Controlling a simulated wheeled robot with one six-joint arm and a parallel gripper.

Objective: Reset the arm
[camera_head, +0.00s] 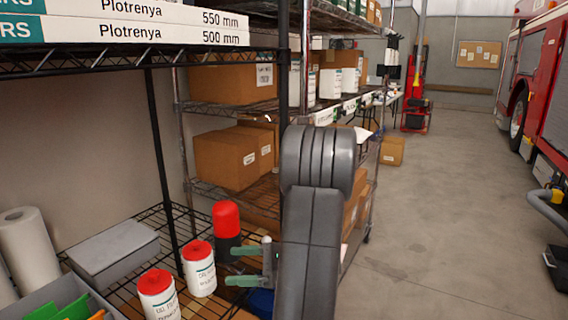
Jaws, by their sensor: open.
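My arm shows as dark grey links in the middle of the view. My gripper (232,266) is open, with its two green-tipped fingers pointing left, low in the picture beside the wire shelf (125,290). No object shows between the fingers. A black bottle with a red cap (226,220) is just above and behind the fingers in the picture. A white canister with a red lid (200,275) is just left of them. I cannot tell whether the fingers touch either one. My arm hides part of the shelving behind it.
A second red-lidded canister (158,298), a grey box (113,250) and a paper roll (28,245) stand at lower left. A black shelf post (163,165) rises nearby. Cardboard boxes (228,158) fill the racks behind. Open floor (420,230) lies right, before a red truck (535,80).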

